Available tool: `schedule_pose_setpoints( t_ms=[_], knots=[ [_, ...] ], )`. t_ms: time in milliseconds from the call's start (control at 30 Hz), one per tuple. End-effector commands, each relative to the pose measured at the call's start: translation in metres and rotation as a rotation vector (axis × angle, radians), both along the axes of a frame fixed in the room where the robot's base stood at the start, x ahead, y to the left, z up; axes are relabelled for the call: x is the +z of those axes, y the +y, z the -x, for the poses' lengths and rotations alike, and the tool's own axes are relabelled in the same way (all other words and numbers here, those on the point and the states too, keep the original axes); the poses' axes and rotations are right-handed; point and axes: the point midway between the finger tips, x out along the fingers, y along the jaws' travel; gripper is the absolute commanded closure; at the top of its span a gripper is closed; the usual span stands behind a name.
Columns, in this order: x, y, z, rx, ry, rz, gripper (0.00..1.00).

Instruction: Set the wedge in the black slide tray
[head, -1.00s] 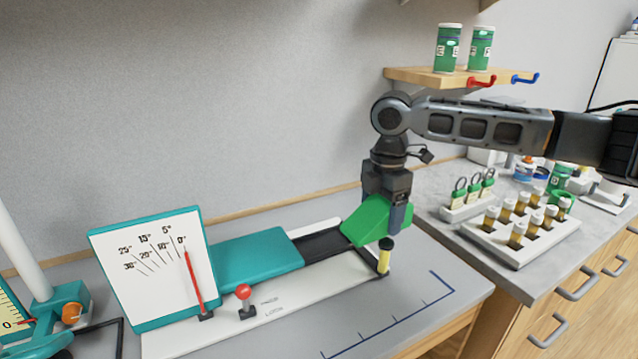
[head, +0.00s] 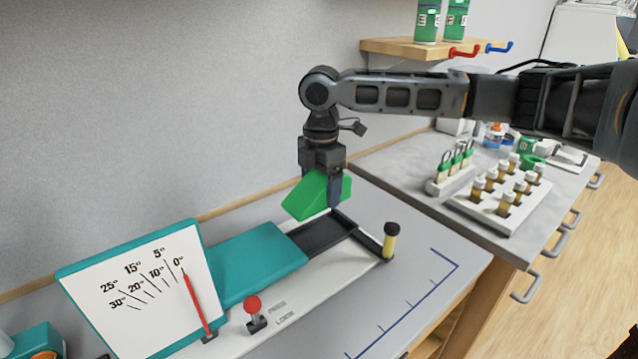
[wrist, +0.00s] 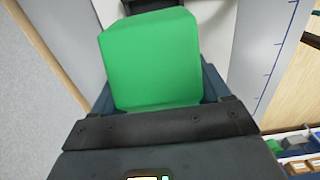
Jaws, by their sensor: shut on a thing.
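The green wedge (head: 310,197) is held in my gripper (head: 325,190), which is shut on it. In the head view the wedge hangs tilted above the back of the black slide tray (head: 322,233); it looks raised above the tray, though the exact gap is hard to tell. In the wrist view the wedge (wrist: 152,62) fills the space between the fingers and hides most of what lies below. A bit of dark tray (wrist: 150,5) shows at the top edge there.
A teal block (head: 255,258) adjoins the tray on the left, near an angle board (head: 135,290) with a red pointer. A red-knobbed lever (head: 254,308) stands in front. A yellow post with a black top (head: 390,240) stands at the right end. A vial rack (head: 500,200) is farther right.

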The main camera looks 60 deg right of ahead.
Motion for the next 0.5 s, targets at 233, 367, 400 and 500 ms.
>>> schedule_pose_setpoints(
  t_ms=[233, 367, 400, 500],
  knots=[
    [-0.021, 0.0, 0.0, 0.0, 0.0, 0.001, 0.58],
    [-0.03, 0.0, 0.0, 0.0, 0.0, 0.001, 0.58],
    [-0.033, 0.0, 0.0, 0.0, 0.0, 0.001, 0.58],
    [-0.04, 0.0, 0.0, 0.0, 0.0, 0.001, 0.58]
  ],
)
